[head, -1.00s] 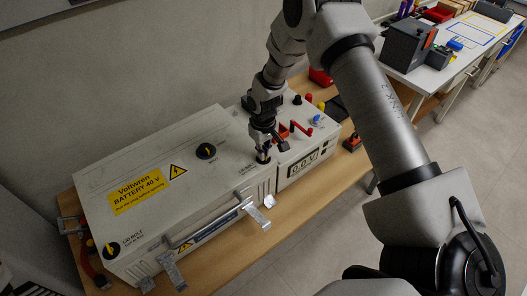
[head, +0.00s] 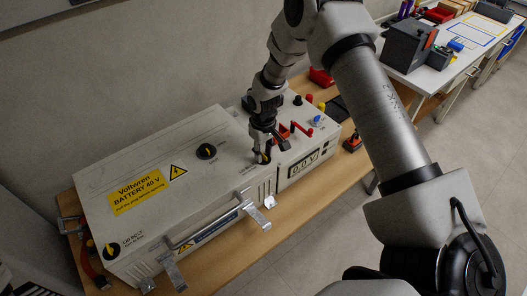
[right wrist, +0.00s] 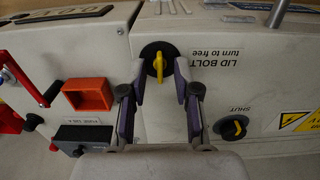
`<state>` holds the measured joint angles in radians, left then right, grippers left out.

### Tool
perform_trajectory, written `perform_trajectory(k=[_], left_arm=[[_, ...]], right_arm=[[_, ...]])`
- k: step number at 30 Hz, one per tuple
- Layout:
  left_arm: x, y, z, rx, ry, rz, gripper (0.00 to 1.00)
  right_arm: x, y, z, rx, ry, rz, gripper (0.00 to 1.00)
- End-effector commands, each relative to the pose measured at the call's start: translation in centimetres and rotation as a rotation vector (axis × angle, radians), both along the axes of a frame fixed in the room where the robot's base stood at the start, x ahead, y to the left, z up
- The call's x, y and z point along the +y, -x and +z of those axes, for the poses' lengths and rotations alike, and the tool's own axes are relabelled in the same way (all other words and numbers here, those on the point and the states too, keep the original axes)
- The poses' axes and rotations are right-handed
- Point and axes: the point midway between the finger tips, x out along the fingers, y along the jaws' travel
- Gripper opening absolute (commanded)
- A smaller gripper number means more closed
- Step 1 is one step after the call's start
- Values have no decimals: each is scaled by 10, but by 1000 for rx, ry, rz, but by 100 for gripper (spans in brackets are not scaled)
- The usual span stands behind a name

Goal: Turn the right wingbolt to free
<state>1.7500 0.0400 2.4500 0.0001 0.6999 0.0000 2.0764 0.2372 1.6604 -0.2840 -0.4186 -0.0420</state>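The right wingbolt (right wrist: 159,66) is a yellow wing on a round black base, beside the upside-down print "LID BOLT turn to free". It sits at the right end of the white battery box lid (head: 150,155). My right gripper (right wrist: 160,86) is open, its two fingers on either side of the wingbolt with gaps to the yellow wing. In the head view my right gripper (head: 262,156) comes down over that corner of the lid and mostly hides the bolt. The left wingbolt (head: 111,250) shows at the box's front left corner. My left gripper is not in view.
A black knob with a yellow mark (right wrist: 230,127), labelled SHUT, lies near the bolt. Beside the box stands a unit with a red frame (right wrist: 88,94), a red lever (right wrist: 22,79) and a display (head: 304,165). Metal latches (head: 257,216) stick out at the box's front.

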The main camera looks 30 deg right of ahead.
Motion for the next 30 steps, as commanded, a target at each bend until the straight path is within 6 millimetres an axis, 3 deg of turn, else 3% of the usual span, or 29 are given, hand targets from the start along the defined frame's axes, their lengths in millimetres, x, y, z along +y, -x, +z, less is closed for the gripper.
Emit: perform_trajectory(k=[15, 19, 30], left_arm=[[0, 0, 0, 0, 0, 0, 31], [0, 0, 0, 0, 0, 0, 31], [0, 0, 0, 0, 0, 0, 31]], right_arm=[[0, -1, 108, -3, 0, 0, 31], [0, -1, 117, -1, 0, 0, 31], [0, -1, 117, -1, 0, 0, 31]])
